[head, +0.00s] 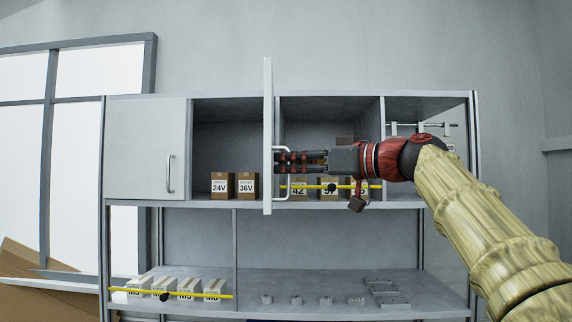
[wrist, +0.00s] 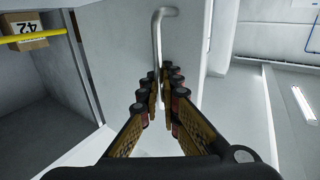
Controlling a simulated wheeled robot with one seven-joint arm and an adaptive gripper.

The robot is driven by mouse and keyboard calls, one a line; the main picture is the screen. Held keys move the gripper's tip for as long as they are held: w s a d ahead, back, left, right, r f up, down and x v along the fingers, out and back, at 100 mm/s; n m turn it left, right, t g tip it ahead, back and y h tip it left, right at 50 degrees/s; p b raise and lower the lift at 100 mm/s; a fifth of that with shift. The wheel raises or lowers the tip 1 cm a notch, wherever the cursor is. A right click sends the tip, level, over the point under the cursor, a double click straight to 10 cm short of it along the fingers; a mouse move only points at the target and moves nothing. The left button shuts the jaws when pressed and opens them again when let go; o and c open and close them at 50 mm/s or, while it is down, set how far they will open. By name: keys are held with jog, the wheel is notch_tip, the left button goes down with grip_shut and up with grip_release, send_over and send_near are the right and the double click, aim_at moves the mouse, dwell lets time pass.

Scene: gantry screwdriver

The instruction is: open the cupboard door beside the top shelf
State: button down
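The pale grey cupboard door (head: 268,100) stands swung out from the upper row, seen almost edge-on. Its outer face, with a bar handle (head: 286,150), faces right. The compartment behind it is exposed, with 24V (head: 221,183) and 36V boxes (head: 247,183) inside. My gripper (head: 287,161) reaches in from the right at the handle. In the wrist view the handle (wrist: 166,14) runs down between the two fingers (wrist: 160,88), which are closed around it. The handle's part between the fingers is partly hidden.
Left, another cupboard door (head: 148,148) is closed. A yellow bar (head: 305,187) crosses in front of labelled boxes right of the open door. The lower shelf (head: 330,285) holds small parts and white boxes (head: 135,287) behind another yellow bar.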

jog(key=c, duration=2.3)
grip_release()
jog(key=shift+s, duration=0.1)
jog(key=v, duration=1.2)
